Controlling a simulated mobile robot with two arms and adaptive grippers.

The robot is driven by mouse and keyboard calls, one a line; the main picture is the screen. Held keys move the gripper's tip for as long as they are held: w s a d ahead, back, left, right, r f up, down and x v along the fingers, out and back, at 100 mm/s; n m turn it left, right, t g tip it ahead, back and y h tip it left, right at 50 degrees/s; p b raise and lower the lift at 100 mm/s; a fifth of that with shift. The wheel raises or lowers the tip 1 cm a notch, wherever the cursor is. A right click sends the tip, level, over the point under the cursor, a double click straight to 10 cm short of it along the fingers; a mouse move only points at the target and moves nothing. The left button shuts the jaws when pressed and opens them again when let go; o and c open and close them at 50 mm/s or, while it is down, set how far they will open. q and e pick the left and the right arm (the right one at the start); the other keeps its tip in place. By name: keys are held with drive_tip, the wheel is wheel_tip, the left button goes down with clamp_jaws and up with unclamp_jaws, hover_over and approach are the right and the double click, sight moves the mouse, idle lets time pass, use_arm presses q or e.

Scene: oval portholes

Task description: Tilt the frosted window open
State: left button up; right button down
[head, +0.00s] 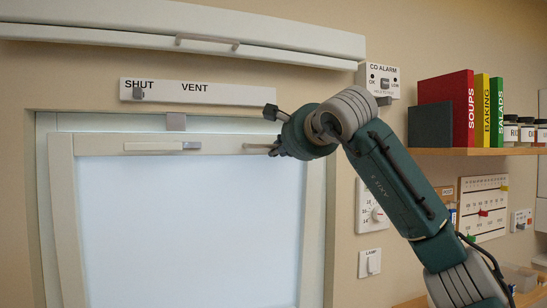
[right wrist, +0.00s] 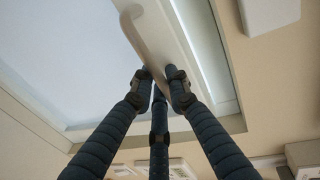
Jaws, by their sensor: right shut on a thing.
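The frosted window (head: 190,230) has a pale sash around a bluish-white pane. The sash's top edge looks leaned out toward me from the outer frame (head: 46,200), with its sides narrowing downward. My right gripper (head: 274,148) is at the right end of the sash's top rail. In the right wrist view its fingers (right wrist: 160,85) are shut on a curved beige handle (right wrist: 143,42). A light bar with a grey end (head: 163,146) sits on the top rail's left part. A small grey catch (head: 176,121) is above the rail. My left gripper is not in view.
A strip marked SHUT and VENT (head: 230,94) is above the window, its grey knob (head: 138,94) under SHUT. A blind housing (head: 200,35) runs higher up. A CO alarm (head: 380,80), a dial panel (head: 372,207) and a shelf of books (head: 465,150) are to the right.

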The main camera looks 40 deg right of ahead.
use_arm(q)
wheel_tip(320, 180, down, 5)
drive_tip(key=b, duration=0.3)
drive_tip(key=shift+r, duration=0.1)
use_arm(e)
drive_tip(key=s+a+f+t, duration=0.1)
drive_tip(key=s, duration=0.4)
drive_tip(key=shift+s+a+f, duration=0.15)
drive_tip(key=shift+s+a, duration=0.05)
drive_tip(key=shift+s, duration=0.2)
drive_tip(key=c, duration=1.7)
unclamp_jaws()
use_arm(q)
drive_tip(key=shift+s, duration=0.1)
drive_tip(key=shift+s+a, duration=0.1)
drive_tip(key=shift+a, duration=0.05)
use_arm(e)
drive_tip(key=shift+s, duration=0.1)
drive_tip(key=v, duration=1.2)
